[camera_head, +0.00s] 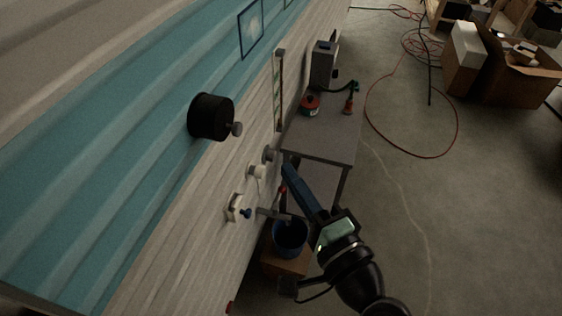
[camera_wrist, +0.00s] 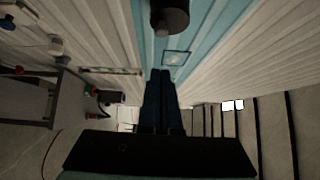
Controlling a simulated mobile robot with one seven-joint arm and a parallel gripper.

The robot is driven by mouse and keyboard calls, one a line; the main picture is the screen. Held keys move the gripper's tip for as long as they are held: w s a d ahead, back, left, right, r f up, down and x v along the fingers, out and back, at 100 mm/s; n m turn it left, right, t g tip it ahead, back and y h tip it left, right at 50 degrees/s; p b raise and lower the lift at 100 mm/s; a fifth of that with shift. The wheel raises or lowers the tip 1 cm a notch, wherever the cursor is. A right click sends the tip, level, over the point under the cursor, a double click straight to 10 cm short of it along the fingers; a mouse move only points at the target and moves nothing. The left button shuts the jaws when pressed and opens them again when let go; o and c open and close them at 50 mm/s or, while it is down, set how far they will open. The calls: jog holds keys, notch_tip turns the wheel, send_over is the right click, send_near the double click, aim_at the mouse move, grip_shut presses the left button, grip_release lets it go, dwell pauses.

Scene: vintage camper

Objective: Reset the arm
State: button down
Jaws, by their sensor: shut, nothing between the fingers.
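My gripper (camera_head: 287,170) reaches up and to the left in the head view, in front of the camper wall and beside the grey table's near edge. In the wrist view its two dark blue fingers (camera_wrist: 160,76) lie side by side, shut, with nothing between them. They point along the teal and cream camper wall (camera_wrist: 215,40). A black cylinder with a small knob (camera_head: 211,117) sticks out of the wall, up and left of my gripper. It also shows at the top of the wrist view (camera_wrist: 169,17).
A grey table (camera_head: 325,138) against the wall holds a red tin (camera_head: 310,104) and a grey box-like device (camera_head: 322,64). A blue bucket (camera_head: 290,236) stands below on a cardboard box (camera_head: 284,264). White wall fittings (camera_head: 236,209) protrude near my gripper. Open floor lies right, with a red hose (camera_head: 456,132).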

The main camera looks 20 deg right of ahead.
jog(key=w+a+r+n+t, duration=0.25)
jog(key=r+n, duration=0.25)
jog(key=r, duration=0.5)
jog(key=w+a+r+n+t, duration=0.1)
jog(key=w+a+r+n, duration=0.15)
jog(key=r+n, duration=0.6)
jog(key=s+a+r+t+h, duration=0.1)
jog(key=s+a+r+t, duration=0.1)
jog(key=r, duration=0.5)
jog(key=s+a+r+n+t+h, duration=0.1)
jog(key=s+r, duration=0.3)
jog(key=r, duration=0.4)
jog(key=s+a+r+n+t+h, duration=0.1)
jog(key=s+a+r+t, duration=0.1)
jog(key=r, duration=0.5)
jog(key=shift+s+a+r+t, duration=0.3)
jog(key=shift+s+r+t, duration=0.1)
jog(key=shift+s+t, duration=0.25)
jog(key=shift+n, duration=0.25)
